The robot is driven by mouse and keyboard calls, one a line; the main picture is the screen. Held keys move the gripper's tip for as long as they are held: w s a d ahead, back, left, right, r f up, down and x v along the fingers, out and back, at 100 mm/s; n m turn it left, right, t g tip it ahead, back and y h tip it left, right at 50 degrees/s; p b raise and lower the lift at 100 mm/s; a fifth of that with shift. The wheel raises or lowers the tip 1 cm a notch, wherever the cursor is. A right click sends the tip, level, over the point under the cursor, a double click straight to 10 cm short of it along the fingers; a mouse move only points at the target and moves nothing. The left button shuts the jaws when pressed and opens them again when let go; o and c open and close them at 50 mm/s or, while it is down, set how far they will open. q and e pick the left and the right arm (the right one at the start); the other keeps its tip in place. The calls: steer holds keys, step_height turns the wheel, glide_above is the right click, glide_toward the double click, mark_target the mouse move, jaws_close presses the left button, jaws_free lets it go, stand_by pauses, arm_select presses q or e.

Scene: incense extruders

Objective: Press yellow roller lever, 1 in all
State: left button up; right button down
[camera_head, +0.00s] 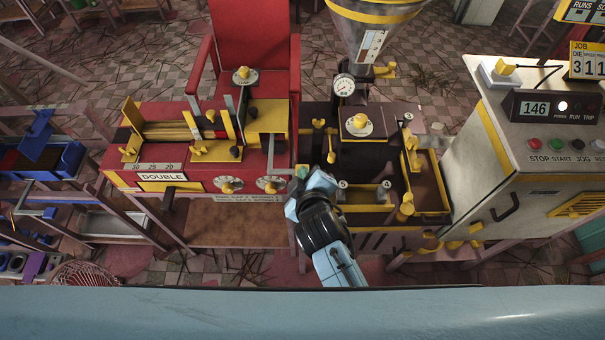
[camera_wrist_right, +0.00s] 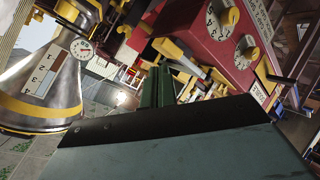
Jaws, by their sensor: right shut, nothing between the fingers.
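My right gripper (camera_head: 304,173) is shut and empty, beside the gap between the red machine and the dark hopper machine. Its dark green fingers (camera_wrist_right: 156,88) show close together in the right wrist view, with nothing between them. A small upright yellow lever (camera_head: 331,172) stands just right of the fingertips on the dark machine; I cannot tell for sure that it is the roller lever. In the right wrist view a yellow lever-like part (camera_wrist_right: 170,50) appears beyond the fingers. Whether the fingers touch anything is unclear. My left gripper is not in view.
The red machine (camera_head: 115,180) with yellow knobs stands left. The hopper (camera_head: 372,25) rises above the dark machine, with a yellow-edged tray (camera_head: 432,190) at its right. A pale control cabinet (camera_head: 475,165) with a "146" display (camera_head: 535,108) stands at far right.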

stand_by(0.7)
steer(key=shift+w+f, duration=0.15)
steer(key=shift+f, duration=0.25)
steer(key=shift+w+f+b, duration=0.25)
steer(key=shift+f+b, duration=0.7)
steer(key=shift+f, duration=0.15)
stand_by(1.0)
steer(key=shift+r, duration=0.1)
stand_by(0.5)
steer(key=shift+s+r+p, duration=0.2)
steer(key=shift+r+p, duration=0.5)
steer(key=shift+p, duration=0.2)
steer(key=shift+s+r+p, duration=0.2)
steer(key=shift+r+p, duration=0.5)
steer(key=shift+p, duration=0.15)
steer(key=shift+r, duration=0.1)
steer(key=r+p, duration=0.2)
steer(key=s+r+p, duration=0.1)
steer(key=r+p, duration=0.1)
steer(key=p, duration=0.1)
steer(key=shift+s+r, duration=0.15)
steer(key=shift+r, duration=0.15)
